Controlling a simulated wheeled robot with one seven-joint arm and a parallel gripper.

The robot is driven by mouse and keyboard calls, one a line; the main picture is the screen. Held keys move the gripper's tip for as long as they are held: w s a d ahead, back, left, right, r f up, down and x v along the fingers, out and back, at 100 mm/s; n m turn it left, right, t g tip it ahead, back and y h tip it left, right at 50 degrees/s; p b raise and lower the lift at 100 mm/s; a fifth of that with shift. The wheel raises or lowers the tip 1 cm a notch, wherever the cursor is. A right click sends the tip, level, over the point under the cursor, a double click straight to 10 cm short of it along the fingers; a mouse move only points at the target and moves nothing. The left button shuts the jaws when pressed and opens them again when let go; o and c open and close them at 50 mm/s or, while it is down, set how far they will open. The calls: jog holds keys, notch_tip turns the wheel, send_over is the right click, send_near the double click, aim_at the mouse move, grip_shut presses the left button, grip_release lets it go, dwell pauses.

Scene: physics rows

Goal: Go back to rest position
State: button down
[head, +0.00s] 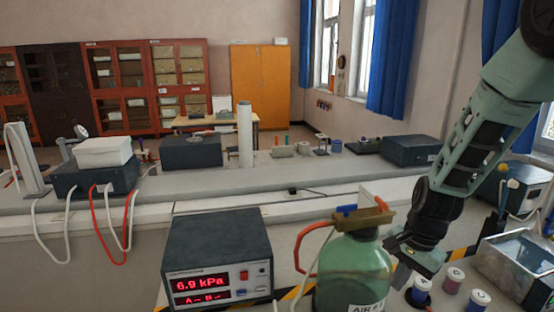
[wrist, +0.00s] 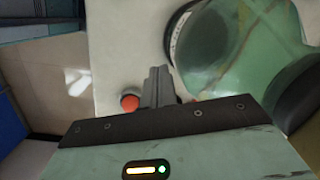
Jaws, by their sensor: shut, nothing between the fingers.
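My gripper (head: 415,262) hangs at the end of my arm on the right of the head view, just right of the green glass bottle (head: 352,272). In the wrist view its fingers (wrist: 158,80) are together with nothing between them. The green bottle (wrist: 232,45) fills the upper right there, close to the fingers; I cannot tell if they touch it. A round orange-red thing (wrist: 130,102) shows just left of the fingers.
A pressure meter (head: 218,253) reading 6.9 kPa stands left of the bottle. Small capped jars (head: 453,280) and a clear box (head: 520,262) stand right of my gripper. A long bench (head: 230,180) with instruments runs behind.

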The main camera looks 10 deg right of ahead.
jog(key=s+a+r+n+b, duration=0.1)
jog(key=s+a+r+n, duration=0.1)
jog(key=s+a+n, duration=0.3)
jog(key=s+a+r+n, duration=0.1)
jog(key=a+r+n, duration=0.1)
jog(key=a, duration=0.5)
jog(key=s+a+r+n+b, duration=0.1)
jog(key=s+a+r+n, duration=0.1)
jog(key=s+n, duration=0.4)
jog(key=s+a+r+n+h+b, duration=0.1)
jog(key=s+a+r+n, duration=0.1)
jog(key=s+a+n, duration=0.3)
jog(key=s+n, duration=0.2)
jog(key=s, duration=0.1)
jog(key=shift+s+a, duration=0.15)
jog(key=shift+a, duration=0.1)
dwell(5.1)
